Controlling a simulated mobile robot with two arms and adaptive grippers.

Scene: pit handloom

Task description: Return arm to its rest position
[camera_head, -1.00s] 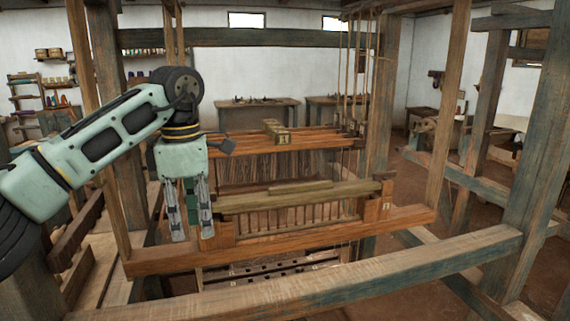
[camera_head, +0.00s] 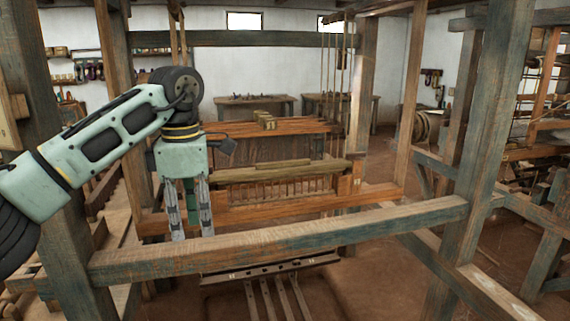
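My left arm comes in from the left, and its gripper (camera_head: 191,234) points straight down in front of the loom's left side. Its two grey fingers stand a little apart with nothing seen between them, so it looks open and empty. I cannot tell if the gripper touches the loom. My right gripper is not in view.
A thick loom post (camera_head: 492,110) stands at the right, with another frame (camera_head: 545,130) behind it. Foot treadles (camera_head: 270,300) lie below the front rail. A table (camera_head: 255,104) stands against the back wall. Bare floor (camera_head: 400,290) shows at lower right.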

